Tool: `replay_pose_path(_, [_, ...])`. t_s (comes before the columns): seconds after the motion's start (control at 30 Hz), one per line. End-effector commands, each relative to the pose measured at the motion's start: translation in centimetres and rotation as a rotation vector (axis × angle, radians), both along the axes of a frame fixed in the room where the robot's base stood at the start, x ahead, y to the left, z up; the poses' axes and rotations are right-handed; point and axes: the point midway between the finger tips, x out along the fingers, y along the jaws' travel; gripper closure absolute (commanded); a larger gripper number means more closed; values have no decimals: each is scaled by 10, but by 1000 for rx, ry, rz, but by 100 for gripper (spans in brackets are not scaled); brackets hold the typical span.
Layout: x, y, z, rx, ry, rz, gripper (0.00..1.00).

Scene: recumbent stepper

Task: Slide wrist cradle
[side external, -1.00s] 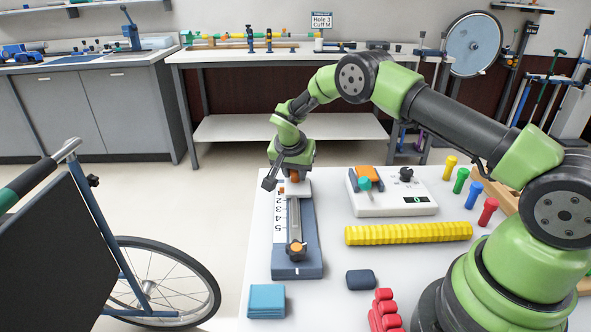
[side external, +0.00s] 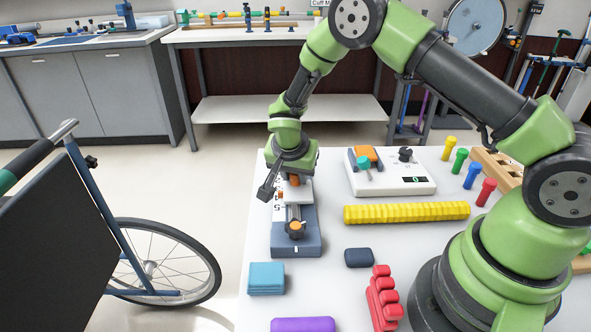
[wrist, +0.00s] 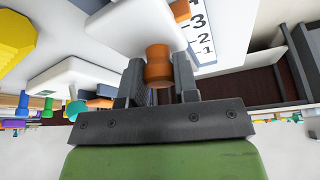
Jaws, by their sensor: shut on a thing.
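The slide device (side external: 311,240) stands on the table, a dark blue base with a numbered scale and an orange knob (side external: 296,229) at its near end. On its track sits the white wrist cradle (side external: 301,190), partly hidden by my gripper in the side view. My gripper (side external: 294,181) points down over it. In the wrist view the gripper (wrist: 158,80) has its two dark fingers around an orange peg (wrist: 158,55), which stands on the white cradle (wrist: 130,30). Scale numbers (wrist: 200,30) show beside it.
Nearer are a dark blue block (side external: 359,257), teal pads (side external: 266,278), red cylinders (side external: 383,300) and a purple piece (side external: 303,325). A wheelchair (side external: 165,262) stands left.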

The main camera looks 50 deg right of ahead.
Motion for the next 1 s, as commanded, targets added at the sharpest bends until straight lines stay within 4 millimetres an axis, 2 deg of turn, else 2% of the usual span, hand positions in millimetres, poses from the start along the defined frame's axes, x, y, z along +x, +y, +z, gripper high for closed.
replay_pose_path(0.03, [1, 0, 1, 1, -3, 0, 67])
replay_pose_path(0.13, [1, 0, 1, 0, -2, 0, 46])
replay_pose_path(0.4, [0, 0, 1, 0, -2, -1, 46])
replay_pose_path(0.5, [0, 2, 7, 0, -3, -1, 46])
replay_pose_path(0.8, [-9, 21, 59, 1, -8, 1, 46])
replay_pose_path(1.0, [-15, 31, 85, 0, -5, 0, 46])
